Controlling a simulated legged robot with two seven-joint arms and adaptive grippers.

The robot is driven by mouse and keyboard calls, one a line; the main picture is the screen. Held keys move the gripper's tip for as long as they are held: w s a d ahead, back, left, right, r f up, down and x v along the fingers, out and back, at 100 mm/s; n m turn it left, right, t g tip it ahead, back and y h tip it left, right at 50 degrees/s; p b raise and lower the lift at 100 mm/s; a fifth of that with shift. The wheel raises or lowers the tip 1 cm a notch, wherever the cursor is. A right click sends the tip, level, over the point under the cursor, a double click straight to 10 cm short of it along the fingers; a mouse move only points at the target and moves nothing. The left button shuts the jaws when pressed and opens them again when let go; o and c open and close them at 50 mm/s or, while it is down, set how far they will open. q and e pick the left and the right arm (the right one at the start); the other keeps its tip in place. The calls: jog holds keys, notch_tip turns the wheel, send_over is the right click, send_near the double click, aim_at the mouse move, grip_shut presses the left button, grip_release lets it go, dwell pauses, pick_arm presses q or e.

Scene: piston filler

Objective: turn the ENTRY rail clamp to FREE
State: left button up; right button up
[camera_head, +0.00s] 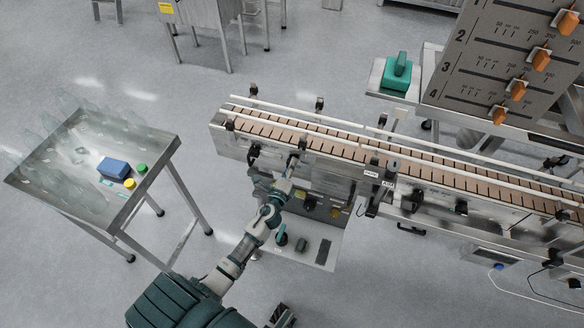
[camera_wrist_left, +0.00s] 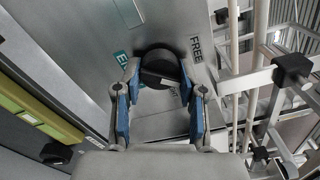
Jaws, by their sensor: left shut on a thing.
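The ENTRY rail clamp shows in the left wrist view as a round black knob (camera_wrist_left: 158,55) on the conveyor's metal side. The word FREE is printed to its right, and a partly covered green label (camera_wrist_left: 122,58) is on its left. My left gripper (camera_wrist_left: 160,88) is shut on the knob, with one blue-sided finger on each side; the fingers hide part of it. In the head view, my left gripper (camera_head: 291,166) reaches the near side of the conveyor (camera_head: 340,146), and the knob is too small to make out. My right gripper is not seen.
Pale guide rails run along the conveyor, with black brackets (camera_wrist_left: 292,68) close on the right in the wrist view. A side table (camera_head: 75,135) with clear bottles and a blue box (camera_head: 113,167) stands left. Open floor lies between the table and conveyor.

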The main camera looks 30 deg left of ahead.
pick_arm(q)
jog(key=n, duration=0.7)
jog(key=shift+a+n, duration=0.15)
jog(key=shift+n, duration=0.25)
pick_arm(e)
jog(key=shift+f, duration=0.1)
pick_arm(q)
jog(key=shift+f, duration=0.1)
jog(key=o, duration=1.1)
jog(key=shift+c, duration=0.2)
jog(key=shift+o, duration=0.4)
jog(key=shift+a, duration=0.1)
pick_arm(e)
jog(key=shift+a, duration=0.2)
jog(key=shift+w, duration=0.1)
pick_arm(q)
jog(key=v, duration=1.2)
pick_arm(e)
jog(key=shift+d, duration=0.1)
